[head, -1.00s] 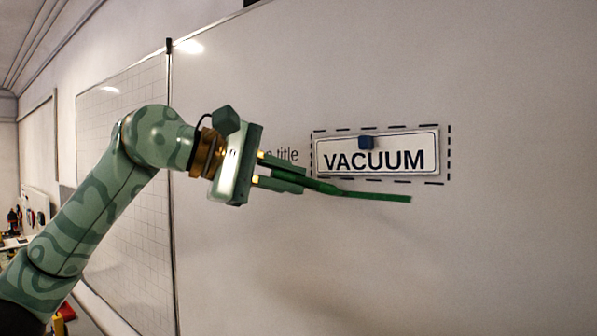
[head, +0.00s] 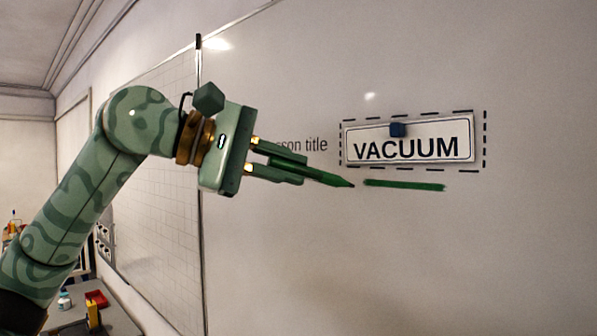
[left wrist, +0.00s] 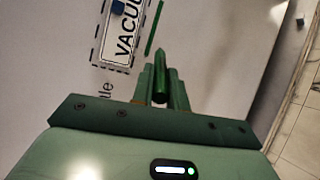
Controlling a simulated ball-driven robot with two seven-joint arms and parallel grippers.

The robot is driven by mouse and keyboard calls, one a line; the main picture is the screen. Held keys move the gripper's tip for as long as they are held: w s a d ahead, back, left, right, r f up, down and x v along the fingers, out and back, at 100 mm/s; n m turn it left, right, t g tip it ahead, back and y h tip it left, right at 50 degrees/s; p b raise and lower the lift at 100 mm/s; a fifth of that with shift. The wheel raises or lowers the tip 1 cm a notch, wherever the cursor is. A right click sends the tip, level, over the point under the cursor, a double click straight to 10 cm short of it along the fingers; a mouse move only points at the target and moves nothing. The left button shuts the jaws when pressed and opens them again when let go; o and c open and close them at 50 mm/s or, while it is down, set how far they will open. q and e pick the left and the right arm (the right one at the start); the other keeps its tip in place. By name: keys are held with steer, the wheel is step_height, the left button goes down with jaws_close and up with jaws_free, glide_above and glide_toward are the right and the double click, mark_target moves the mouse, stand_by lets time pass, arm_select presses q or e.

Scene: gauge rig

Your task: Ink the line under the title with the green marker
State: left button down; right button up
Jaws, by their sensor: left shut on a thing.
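The title plate (head: 463,153) reads VACUUM and sits inside a dashed outline on the whiteboard (head: 400,260), with a dark blue magnet (head: 398,130) at its top. A green ink line (head: 405,185) runs below the plate, shorter than it. My left gripper (head: 304,171) is shut on the green marker (head: 335,181), whose tip points right and shows just left of the line's left end, with a small gap in the picture. The left wrist view shows the marker (left wrist: 160,82) between the fingers and the green line (left wrist: 154,28) beyond. Whether the tip touches the board is unclear. My right gripper is out of view.
A gridded board panel (head: 160,190) lies left of a dark upright seam. At the lower left a ledge or table (head: 118,318) holds a red-and-yellow item (head: 95,308) and a small white bottle (head: 64,300). The whiteboard below the line is clear.

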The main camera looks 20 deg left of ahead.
arm_select(q)
steer(key=shift+s+a, duration=0.1)
steer(key=shift+s, duration=0.1)
steer(key=s, duration=0.1)
steer(key=s+a, duration=0.1)
steer(key=shift+s+b, duration=0.4)
steer(key=shift+w, duration=0.1)
stand_by(0.8)
